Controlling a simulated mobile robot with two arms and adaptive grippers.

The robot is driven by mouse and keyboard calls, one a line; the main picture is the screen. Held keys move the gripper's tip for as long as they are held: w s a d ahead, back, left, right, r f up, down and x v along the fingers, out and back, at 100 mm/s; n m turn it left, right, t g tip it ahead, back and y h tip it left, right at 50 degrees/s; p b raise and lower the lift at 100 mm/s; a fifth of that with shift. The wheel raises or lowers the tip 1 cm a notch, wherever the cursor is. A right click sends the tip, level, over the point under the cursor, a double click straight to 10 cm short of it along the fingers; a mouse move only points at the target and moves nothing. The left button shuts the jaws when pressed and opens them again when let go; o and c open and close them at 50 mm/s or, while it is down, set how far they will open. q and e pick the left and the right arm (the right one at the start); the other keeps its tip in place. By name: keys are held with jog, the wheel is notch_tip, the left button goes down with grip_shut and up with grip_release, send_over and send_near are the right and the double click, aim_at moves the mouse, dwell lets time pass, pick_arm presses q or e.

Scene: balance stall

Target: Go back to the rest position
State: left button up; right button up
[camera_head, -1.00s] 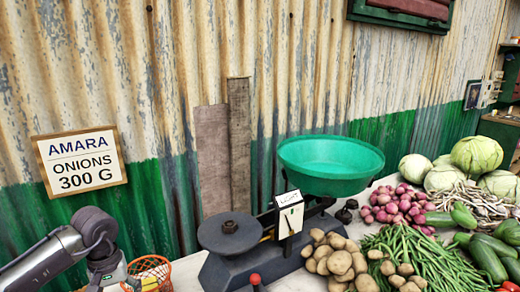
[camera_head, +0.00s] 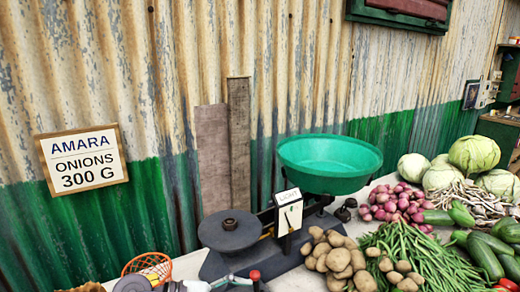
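Part of my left arm shows at the bottom edge, left of centre. Its gripper (camera_head: 228,282) is cut off by the frame, low in front of the balance scale (camera_head: 225,266), so its opening is hidden. My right gripper is not in view. The dark scale has a round plate on the left with a small dark weight (camera_head: 230,224) on it. A green pan (camera_head: 330,185) sits on its right side, with no contents visible. A card reading LIGHT (camera_head: 289,197) is on the scale's pointer housing.
An orange wire basket (camera_head: 147,264) stands left of the scale, close to my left arm. Potatoes (camera_head: 335,255), green beans (camera_head: 420,262), red onions (camera_head: 392,203) and cabbages (camera_head: 474,154) crowd the right. A sign (camera_head: 81,159) reading AMARA ONIONS 300 G hangs on the corrugated wall.

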pick_arm(q)
notch_tip(320, 180, up, 8)
jog(key=d+n+t+h, duration=0.2)
jog(key=n+t+h, duration=0.2)
jog(key=n+t, duration=0.55)
jog(key=w+a+n+t+y, duration=0.3)
jog(key=a+n+t+y, duration=0.5)
jog(key=n, duration=1.3)
jog(key=s+a+f+n+g+y, duration=0.3)
jog(key=a+f+n+y, duration=0.2)
jog(key=f+n, duration=0.3)
jog(key=s+a+f+n+g+y, duration=0.3)
jog(key=a+f+n+y, duration=0.25)
jog(key=n, duration=0.35)
jog(key=s+f+n+g, duration=0.5)
jog(key=s+f, duration=0.2)
jog(key=s, duration=0.3)
jog(key=s+f+n+g, duration=0.5)
jog(key=s+f+g, duration=0.15)
jog(key=s, duration=0.35)
notch_tip(320, 180, down, 25)
jog(key=s+p, duration=0.1)
jog(key=s, duration=0.1)
jog(key=s+a+f+g, duration=0.1)
jog(key=s+a+f, duration=0.2)
jog(key=s+f, duration=1.2)
jog(key=shift+s+g+p, duration=0.35)
jog(key=shift+s+g, duration=0.05)
jog(key=shift+s, duration=0.15)
